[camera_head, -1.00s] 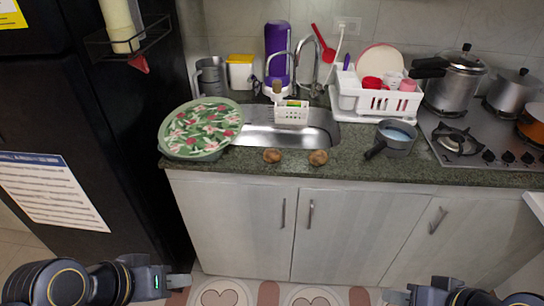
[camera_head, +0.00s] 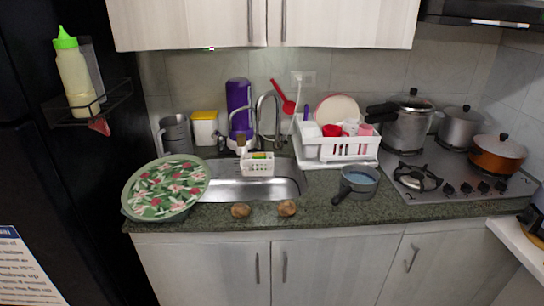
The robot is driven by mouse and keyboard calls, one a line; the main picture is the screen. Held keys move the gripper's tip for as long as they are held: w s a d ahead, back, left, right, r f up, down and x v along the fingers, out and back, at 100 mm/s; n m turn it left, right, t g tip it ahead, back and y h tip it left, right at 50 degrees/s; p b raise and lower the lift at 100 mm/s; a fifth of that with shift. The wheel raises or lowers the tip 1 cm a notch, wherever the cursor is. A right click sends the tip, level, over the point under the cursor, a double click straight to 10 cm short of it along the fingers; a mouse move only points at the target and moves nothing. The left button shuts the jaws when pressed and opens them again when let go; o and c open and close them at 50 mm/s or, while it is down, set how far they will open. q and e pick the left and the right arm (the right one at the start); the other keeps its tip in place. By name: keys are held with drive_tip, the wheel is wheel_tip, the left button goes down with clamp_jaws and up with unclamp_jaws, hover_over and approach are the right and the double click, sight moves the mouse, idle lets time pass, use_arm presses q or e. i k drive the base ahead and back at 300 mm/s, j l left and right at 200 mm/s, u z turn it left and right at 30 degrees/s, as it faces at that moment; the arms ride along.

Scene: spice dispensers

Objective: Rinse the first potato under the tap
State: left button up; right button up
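Two brown potatoes lie on the green stone counter (camera_head: 320,210) at its front edge, before the sink: the left potato (camera_head: 240,211) and the right potato (camera_head: 287,208). They are apart from each other. The steel sink (camera_head: 285,188) is just behind them. The curved metal tap (camera_head: 260,115) stands at the back of the sink, beside a purple container (camera_head: 239,108). I cannot tell whether water runs. Neither of my grippers shows in the head view now.
A round floral tray (camera_head: 167,187) covers the counter left of the sink. A white basket (camera_head: 257,168) sits at the sink's back. A white dish rack (camera_head: 345,148), a small pot (camera_head: 358,181) and the stove (camera_head: 455,180) stand to the right. Upper cabinets (camera_head: 345,22) hang above.

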sight(240, 210)
drive_tip(key=i+j+u, duration=0.3)
drive_tip(key=i, duration=0.3)
drive_tip(key=i+j+u, duration=0.1)
drive_tip(key=i+u, duration=0.2)
drive_tip(key=i, duration=0.35)
